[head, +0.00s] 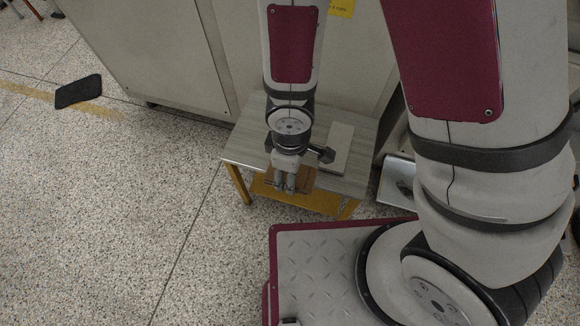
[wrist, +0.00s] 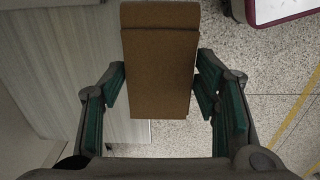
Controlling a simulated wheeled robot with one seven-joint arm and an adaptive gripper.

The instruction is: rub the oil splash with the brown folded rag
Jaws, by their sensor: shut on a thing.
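The brown folded rag (wrist: 160,70) is a flat brown rectangle with a fold line near its top, between the green-padded fingers of my gripper (wrist: 161,88) in the wrist view. My gripper is shut on it, with the pads at its two long sides. In the head view my gripper (head: 285,187) points down at the front edge of the small table (head: 245,140), and part of the rag (head: 304,179) shows beside the fingers. I cannot make out the oil splash in either view; the arm and gripper cover part of the tabletop.
A pale flat board (head: 341,146) lies on the tabletop to the right of my gripper. Large grey cabinets (head: 160,50) stand behind the table. A black flat object (head: 79,91) lies on the speckled floor at the left. The floor left of the table is clear.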

